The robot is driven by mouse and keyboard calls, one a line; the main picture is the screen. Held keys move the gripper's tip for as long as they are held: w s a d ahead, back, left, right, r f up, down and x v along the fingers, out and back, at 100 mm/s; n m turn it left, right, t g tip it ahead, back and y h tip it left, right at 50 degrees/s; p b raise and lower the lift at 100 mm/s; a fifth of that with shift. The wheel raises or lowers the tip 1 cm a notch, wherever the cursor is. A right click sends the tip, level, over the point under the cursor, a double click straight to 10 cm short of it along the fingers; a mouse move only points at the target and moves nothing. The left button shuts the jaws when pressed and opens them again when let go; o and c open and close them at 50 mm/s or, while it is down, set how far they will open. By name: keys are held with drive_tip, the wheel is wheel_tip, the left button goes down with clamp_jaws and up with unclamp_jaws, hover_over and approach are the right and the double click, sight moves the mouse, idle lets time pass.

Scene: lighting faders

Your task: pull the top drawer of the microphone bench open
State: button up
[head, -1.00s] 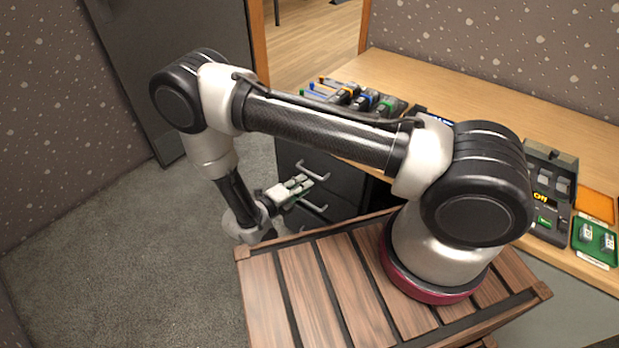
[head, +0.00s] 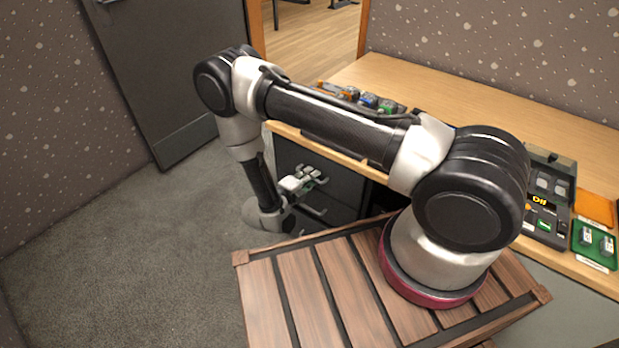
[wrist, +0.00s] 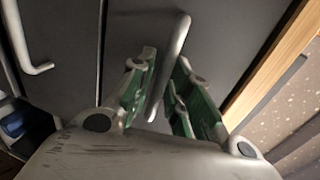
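The microphone bench (head: 350,82) has a dark drawer front under its wooden top. The top drawer (wrist: 140,22) looks shut, its front flat beside the wooden edge in the wrist view. Its grey bar handle (wrist: 176,42) runs between the two green-padded fingers of my gripper (wrist: 165,65). The fingers look open around the bar, with the left one very close to it; contact is unclear. In the head view my gripper (head: 304,180) is at the drawer front and hides most of this handle. A lower drawer handle (wrist: 38,68) is at left in the wrist view.
My slatted wooden deck (head: 290,280) is close to the bench at lower right. Fader modules (head: 370,100), a console (head: 546,190) and a green tray (head: 594,244) are on the bench top. Carpet (head: 150,240) is clear to the left of the drawers.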

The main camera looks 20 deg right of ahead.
clamp_jaws()
drive_tip(key=f+v, duration=0.3)
drive_tip(key=v, duration=1.3)
drive_tip(key=a+f+v, duration=0.1)
drive_tip(key=f+v, duration=0.2)
drive_tip(key=v, duration=1.3)
drive_tip(key=shift+s+f, duration=0.35)
drive_tip(key=shift+s, duration=0.05)
unclamp_jaws()
drive_tip(key=shift+a, duration=0.1)
